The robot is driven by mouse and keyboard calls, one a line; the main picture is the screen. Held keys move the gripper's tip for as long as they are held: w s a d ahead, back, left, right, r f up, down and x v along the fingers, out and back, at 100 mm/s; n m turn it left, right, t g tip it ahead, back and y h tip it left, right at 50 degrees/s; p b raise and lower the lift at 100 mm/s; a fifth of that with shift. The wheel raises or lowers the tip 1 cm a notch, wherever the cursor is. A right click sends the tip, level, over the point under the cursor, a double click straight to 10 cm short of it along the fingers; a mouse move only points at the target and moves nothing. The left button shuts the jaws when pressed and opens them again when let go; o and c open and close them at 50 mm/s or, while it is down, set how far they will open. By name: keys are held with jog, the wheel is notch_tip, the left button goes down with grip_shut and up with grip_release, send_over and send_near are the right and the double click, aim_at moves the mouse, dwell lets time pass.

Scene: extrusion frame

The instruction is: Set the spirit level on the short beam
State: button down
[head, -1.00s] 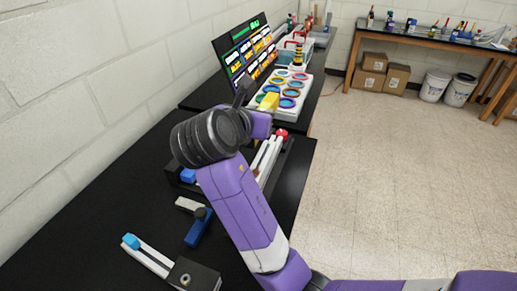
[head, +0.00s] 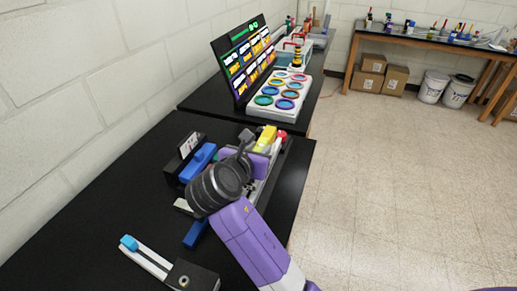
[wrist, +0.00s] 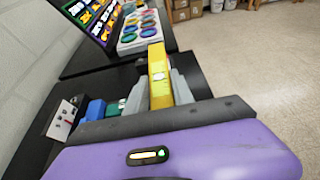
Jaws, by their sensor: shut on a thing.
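The yellow spirit level (head: 265,138) is in my gripper (head: 250,150) above the black bench. In the wrist view the level (wrist: 159,78) stands lengthwise between the two grey fingers (wrist: 160,95), which are shut on it. A small pale vial shows on its face. Below and beside it, a red-capped end (head: 282,134) of a pale beam shows; my arm hides most of the frame there. A blue block (head: 198,160) lies left of my gripper and shows in the wrist view (wrist: 95,109). I cannot tell which beam is the short one.
A pale beam with a blue cap (head: 129,242) and a dark block (head: 190,278) lie at the near left. A dark holder with a white card (head: 189,145) stands by the wall side. A screen (head: 245,60) and a tray of coloured rings (head: 281,95) stand farther back.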

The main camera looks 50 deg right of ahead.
jog(key=shift+f+p, duration=0.3)
jog(key=c, duration=1.1)
grip_release()
jog(key=shift+f, duration=0.1)
jog(key=shift+a+r+b, duration=0.1)
jog(key=shift+r+b, duration=0.35)
jog(key=v, duration=1.1)
jog(key=shift+s+a+r, duration=0.15)
jog(key=shift+a, duration=0.2)
